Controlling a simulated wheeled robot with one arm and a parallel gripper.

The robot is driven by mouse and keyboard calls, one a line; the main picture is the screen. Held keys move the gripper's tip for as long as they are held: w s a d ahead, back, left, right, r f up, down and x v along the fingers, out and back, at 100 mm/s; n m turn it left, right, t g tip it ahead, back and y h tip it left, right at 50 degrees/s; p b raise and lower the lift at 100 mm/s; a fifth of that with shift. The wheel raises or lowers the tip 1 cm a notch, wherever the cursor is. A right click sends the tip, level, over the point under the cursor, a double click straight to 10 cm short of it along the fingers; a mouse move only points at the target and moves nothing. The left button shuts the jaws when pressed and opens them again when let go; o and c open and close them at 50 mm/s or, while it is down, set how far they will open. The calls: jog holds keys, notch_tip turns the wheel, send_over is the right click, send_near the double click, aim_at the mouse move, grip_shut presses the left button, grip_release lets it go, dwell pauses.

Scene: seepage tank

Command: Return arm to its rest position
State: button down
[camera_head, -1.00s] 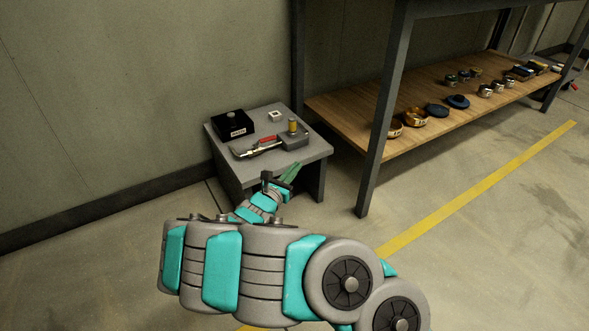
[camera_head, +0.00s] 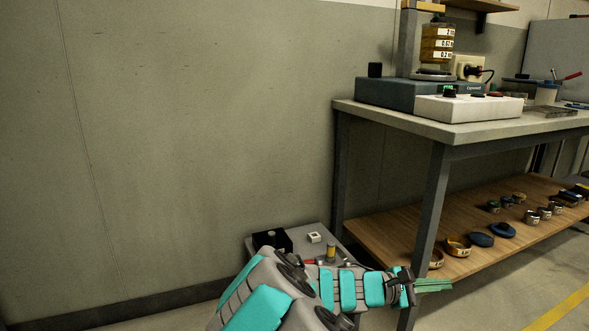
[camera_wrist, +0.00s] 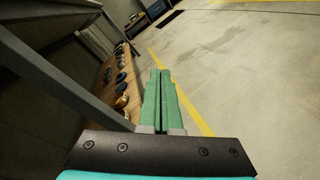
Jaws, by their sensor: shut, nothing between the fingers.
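My gripper (camera_head: 432,286) has green fingers that lie together with nothing between them. In the head view it points right, in front of the workbench's near leg. My arm reaches up from the bottom middle and covers much of the small grey table (camera_head: 322,236). In the wrist view the gripper (camera_wrist: 161,88) points away over the floor, apart from the shelf on its left.
The small table bears a black box (camera_head: 272,239) and a yellow cylinder (camera_head: 331,252). Open floor (camera_wrist: 230,60) lies right.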

jog(key=s+d+r+m+g+y+p, duration=0.1)
jog(key=s+m+g+y+p, duration=0.2)
jog(key=s, duration=0.6)
jog(key=s+d+r+m+g+y, duration=0.1)
jog(key=s+m+g+y, duration=0.15)
jog(key=s+m, duration=0.5)
jog(key=s+a+r+m+y+p, duration=0.1)
jog(key=s+a+y+p, duration=0.3)
jog(key=s+a+y, duration=0.6)
jog(key=s+a+r+t, duration=0.1)
jog(key=s+a, duration=0.4)
jog(key=a, duration=0.4)
jog(key=shift+s+a+m+y+p, duration=0.15)
jog(key=shift+s+m+y+p, duration=0.1)
jog(key=shift+m+y+p, duration=0.1)
